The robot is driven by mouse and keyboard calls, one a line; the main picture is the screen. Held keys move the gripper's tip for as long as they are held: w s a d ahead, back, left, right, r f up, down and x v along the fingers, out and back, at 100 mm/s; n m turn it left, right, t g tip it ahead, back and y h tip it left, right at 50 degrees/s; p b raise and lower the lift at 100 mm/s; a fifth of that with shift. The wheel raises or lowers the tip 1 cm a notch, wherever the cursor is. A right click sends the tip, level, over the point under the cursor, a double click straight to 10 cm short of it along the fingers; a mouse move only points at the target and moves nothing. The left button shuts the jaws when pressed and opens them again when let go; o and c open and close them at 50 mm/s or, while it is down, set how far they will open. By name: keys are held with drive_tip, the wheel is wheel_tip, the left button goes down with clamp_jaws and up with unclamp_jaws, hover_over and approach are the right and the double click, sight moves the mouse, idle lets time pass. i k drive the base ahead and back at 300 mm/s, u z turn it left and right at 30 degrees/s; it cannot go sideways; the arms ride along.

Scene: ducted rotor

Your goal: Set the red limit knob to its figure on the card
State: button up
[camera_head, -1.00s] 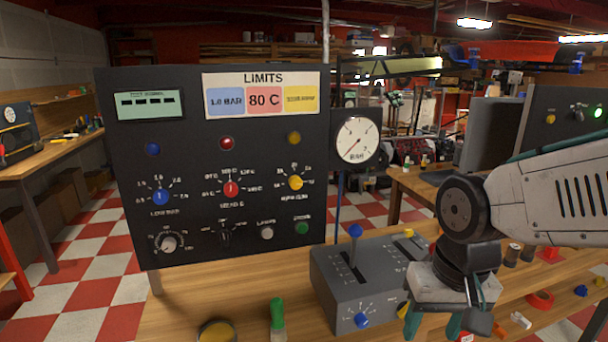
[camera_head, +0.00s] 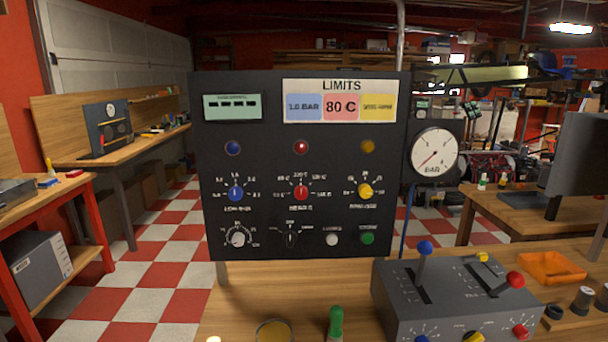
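The red limit knob (camera_head: 301,193) sits in the middle of the black panel (camera_head: 240,243), with a dial of small temperature marks around it. Its pointer looks to be about straight up, but the marks are too small to read surely. The limits card (camera_head: 342,86) at the panel's top right reads 80 C on its red field (camera_head: 342,107). A blue knob (camera_head: 236,193) is left of the red one and a yellow knob (camera_head: 365,190) is right of it. My gripper is not in view.
A grey lever box (camera_head: 440,300) with blue, yellow and red levers stands at the front right. A round BAR gauge (camera_head: 434,150) is beside the panel.

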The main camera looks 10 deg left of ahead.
sight(301, 191)
drive_tip(key=z, duration=2.3)
drive_tip(key=k, duration=0.8)
drive_tip(key=u, duration=1.8)
drive_tip(key=i, duration=0.5)
